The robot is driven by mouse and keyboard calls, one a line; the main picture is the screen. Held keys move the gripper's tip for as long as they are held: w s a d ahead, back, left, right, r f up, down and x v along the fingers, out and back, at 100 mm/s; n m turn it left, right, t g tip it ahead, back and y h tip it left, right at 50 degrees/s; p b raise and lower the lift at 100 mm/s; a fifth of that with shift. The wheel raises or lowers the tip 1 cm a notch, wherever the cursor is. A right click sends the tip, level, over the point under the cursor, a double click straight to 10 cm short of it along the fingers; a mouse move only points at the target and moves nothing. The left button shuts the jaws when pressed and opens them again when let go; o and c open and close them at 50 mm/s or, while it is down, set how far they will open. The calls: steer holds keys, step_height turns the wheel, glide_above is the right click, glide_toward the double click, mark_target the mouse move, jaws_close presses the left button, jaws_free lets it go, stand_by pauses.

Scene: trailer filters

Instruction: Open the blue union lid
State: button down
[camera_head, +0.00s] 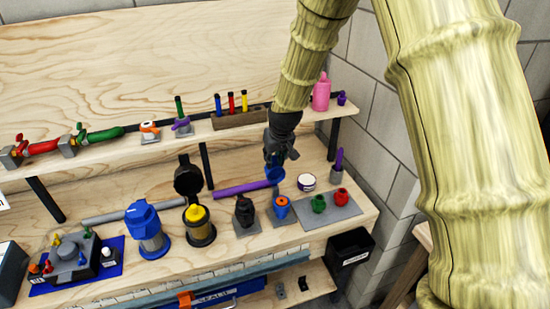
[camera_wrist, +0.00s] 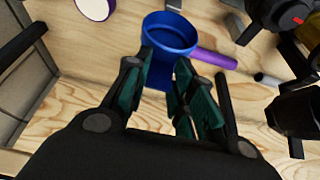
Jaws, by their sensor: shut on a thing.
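The blue union lid (camera_head: 275,174) is a blue, round, cup-like piece below my gripper (camera_head: 279,157) in the head view. In the wrist view the lid (camera_wrist: 170,30) shows its open round rim beyond the fingertips. My gripper (camera_wrist: 165,85) is shut on it, with the green-padded fingers on both sides of its lower part. In the head view the blue union body (camera_head: 281,212) with an orange inside stands on a small grey plate, apart from the lid and slightly nearer the bench front. The gripped part of the lid is partly hidden by the fingers.
A purple bar (camera_head: 240,190) lies just left of the lid. A white round container (camera_head: 307,182) stands to its right. A dark fitting (camera_head: 244,211), a yellow-topped filter (camera_head: 198,225) and a blue filter housing (camera_head: 147,228) stand leftward. A shelf (camera_head: 215,131) runs above the bench.

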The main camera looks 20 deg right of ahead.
steer(key=shift+s+r, duration=0.2)
steer(key=shift+s, duration=0.8)
steer(key=shift+w+f, duration=0.15)
steer(key=shift+w, duration=0.05)
steer(key=c, duration=1.3)
jaws_free()
steer(key=shift+w, duration=0.1)
steer(key=shift+o, duration=0.5)
steer(key=shift+d, duration=0.1)
steer(key=shift+r, duration=0.4)
steer(key=v, duration=1.1)
steer(key=shift+s, duration=0.2)
